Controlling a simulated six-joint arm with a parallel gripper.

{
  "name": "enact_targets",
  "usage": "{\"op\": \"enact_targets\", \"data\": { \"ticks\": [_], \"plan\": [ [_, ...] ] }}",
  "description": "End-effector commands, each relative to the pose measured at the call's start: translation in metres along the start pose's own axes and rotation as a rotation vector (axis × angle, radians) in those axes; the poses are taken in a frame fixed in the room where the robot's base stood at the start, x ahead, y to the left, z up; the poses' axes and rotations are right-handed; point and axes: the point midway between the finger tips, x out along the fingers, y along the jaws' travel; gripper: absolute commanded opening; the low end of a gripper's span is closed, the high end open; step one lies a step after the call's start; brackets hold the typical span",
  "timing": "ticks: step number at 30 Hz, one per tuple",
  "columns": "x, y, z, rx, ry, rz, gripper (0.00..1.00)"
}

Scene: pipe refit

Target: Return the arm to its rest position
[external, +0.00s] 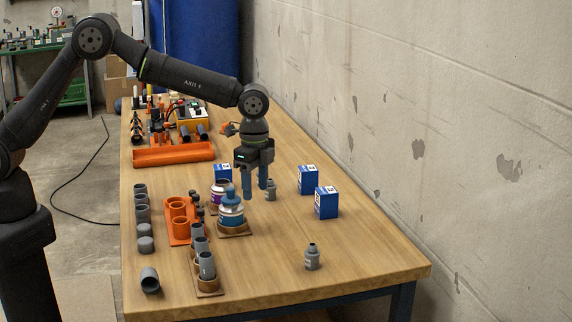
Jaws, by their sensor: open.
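My gripper (255,191) hangs over the middle of the wooden table (330,262), pointing down. Its two blue fingers are apart with nothing visible between them. My dark arm reaches to it from the left, bent at the elbow. A grey fitting (270,192) stands just right of the fingers; in this view I cannot tell how close it is.
Two blue boxes (326,203) (307,180) stand right of the gripper. An orange holder (181,235), grey pipe pieces (207,265) and a lying pipe (149,281) fill the left front. A grey fitting (312,257) stands alone at front right. An orange tray (173,154) lies behind.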

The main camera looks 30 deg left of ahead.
Motion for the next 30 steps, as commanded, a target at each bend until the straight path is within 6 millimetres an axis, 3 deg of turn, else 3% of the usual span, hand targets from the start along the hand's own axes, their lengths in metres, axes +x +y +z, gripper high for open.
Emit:
{"op": "enact_targets", "data": {
  "ticks": [12,27,30],
  "plan": [
    [0.0,0.082,-0.025,0.017,0.0,0.0,0.53],
    [0.002,0.179,-0.039,0.033,-0.001,0.0,0.53],
    [0.016,0.153,-0.04,0.025,-0.001,0.0,0.53]
  ]
}}
